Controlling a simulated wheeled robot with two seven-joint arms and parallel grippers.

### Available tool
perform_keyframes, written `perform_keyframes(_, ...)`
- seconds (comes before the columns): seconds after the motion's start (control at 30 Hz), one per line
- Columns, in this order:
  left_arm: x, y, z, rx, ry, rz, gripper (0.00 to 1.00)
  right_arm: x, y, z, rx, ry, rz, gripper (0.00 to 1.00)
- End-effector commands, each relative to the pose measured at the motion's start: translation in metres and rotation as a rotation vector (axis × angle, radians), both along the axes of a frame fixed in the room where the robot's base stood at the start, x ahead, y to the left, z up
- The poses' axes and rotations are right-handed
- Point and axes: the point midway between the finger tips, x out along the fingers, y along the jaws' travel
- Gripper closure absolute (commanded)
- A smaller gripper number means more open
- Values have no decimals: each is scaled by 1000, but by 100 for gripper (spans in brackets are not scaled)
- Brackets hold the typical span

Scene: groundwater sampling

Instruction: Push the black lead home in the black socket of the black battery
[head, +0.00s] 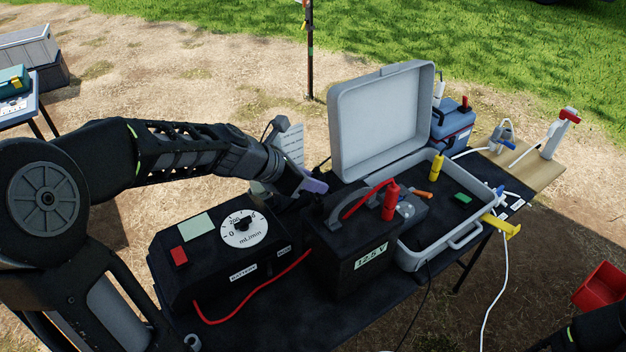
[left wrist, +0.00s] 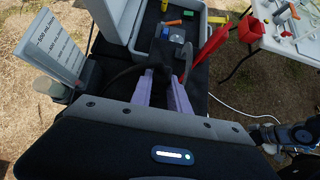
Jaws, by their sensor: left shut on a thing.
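The black battery (head: 345,262), marked 12.5 V, stands upright on the dark table in the head view. A red plug (head: 390,202) on the red lead stands upright on its top; red also shows large in the left wrist view (left wrist: 207,48). My left gripper (head: 315,187) is at the far left top edge of the battery, its purple fingers angled down. In the left wrist view the fingers (left wrist: 166,92) are closed on a small dark thing between them, taken as the black lead. A dark cable (left wrist: 122,76) curves beside it. The black socket is hidden by the fingers.
A black pump controller (head: 215,250) with a dial stands left of the battery. An open grey case (head: 380,125) with small parts stands behind and right. A printed card (left wrist: 48,50) stands close to my left gripper. A red bin (head: 600,288) is at far right.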

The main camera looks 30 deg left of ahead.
Motion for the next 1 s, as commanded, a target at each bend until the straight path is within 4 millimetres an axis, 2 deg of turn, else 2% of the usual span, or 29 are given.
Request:
perform_keyframes(0.73,0,0,-20,-2,1,1,100,0,0,-15,0,0,0,64)
perform_keyframes(0.77,0,0,-19,-2,1,1,78,0,0,-14,0,0,0,64)
perform_keyframes(1.0,0,0,-19,-1,0,1,58,0,0,-14,0,0,0,64)
